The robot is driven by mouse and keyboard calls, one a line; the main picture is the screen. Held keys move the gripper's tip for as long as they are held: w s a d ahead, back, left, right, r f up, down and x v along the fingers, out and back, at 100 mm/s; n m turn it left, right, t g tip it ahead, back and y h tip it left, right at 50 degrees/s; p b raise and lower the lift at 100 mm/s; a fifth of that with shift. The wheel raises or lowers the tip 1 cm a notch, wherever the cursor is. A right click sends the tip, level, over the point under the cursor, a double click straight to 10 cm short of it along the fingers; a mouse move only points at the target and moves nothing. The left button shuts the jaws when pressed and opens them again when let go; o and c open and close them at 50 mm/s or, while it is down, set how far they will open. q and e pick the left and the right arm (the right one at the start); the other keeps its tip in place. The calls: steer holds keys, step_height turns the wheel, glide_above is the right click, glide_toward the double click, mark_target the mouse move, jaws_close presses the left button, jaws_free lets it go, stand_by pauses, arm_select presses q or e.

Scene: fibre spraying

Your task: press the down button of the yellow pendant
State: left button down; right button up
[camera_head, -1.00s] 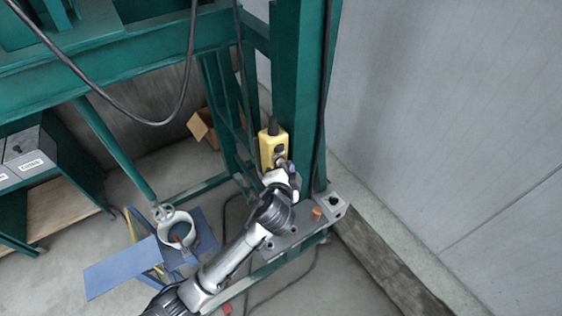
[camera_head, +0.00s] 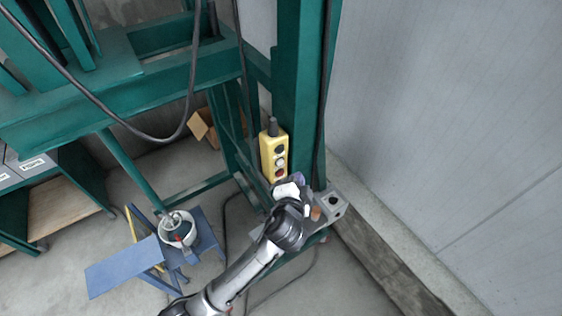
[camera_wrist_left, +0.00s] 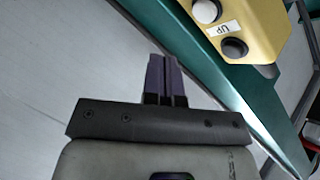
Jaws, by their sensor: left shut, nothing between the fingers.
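The yellow pendant (camera_head: 267,157) hangs upright by the green post in the head view. Its face shows a dark button at the top, a pale one in the middle and a dark reddish one low down. In the left wrist view the pendant (camera_wrist_left: 262,25) is cut off by the top edge. There a white button (camera_wrist_left: 206,11) and a black button (camera_wrist_left: 234,48) show, with an "UP" label (camera_wrist_left: 222,29) beside them. My left gripper (camera_head: 298,178) is just below and right of the pendant, apart from it. Its purple fingers (camera_wrist_left: 166,78) are shut and empty. My right gripper is out of view.
The green post (camera_head: 298,75) stands behind the pendant, with its grey base plate (camera_head: 328,207) below. A black cable (camera_head: 150,133) loops across the upper left. A grey wall (camera_head: 450,110) fills the right.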

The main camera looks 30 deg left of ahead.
arm_select(q)
steer(key=shift+s+d, duration=0.45)
steer(key=shift+d, duration=0.25)
stand_by(0.5)
steer(key=s+a+f+n+g+h+p, duration=0.1)
steer(key=s+a+f+n+g+p, duration=0.1)
steer(key=s, duration=0.9)
steer(key=s+a+f+n+g+h+p, duration=0.1)
steer(key=s+g, duration=0.4)
steer(key=s, duration=0.6)
steer(key=s+a+f+n+g+h+p, duration=0.2)
steer(key=s+a+f+n+g+p, duration=0.1)
steer(key=s, duration=0.9)
steer(key=shift+a+f+n+g+p, duration=0.3)
steer(key=shift+a+f+g+p, duration=0.15)
steer(key=shift+g+p, duration=0.25)
steer(key=shift+s, duration=0.1)
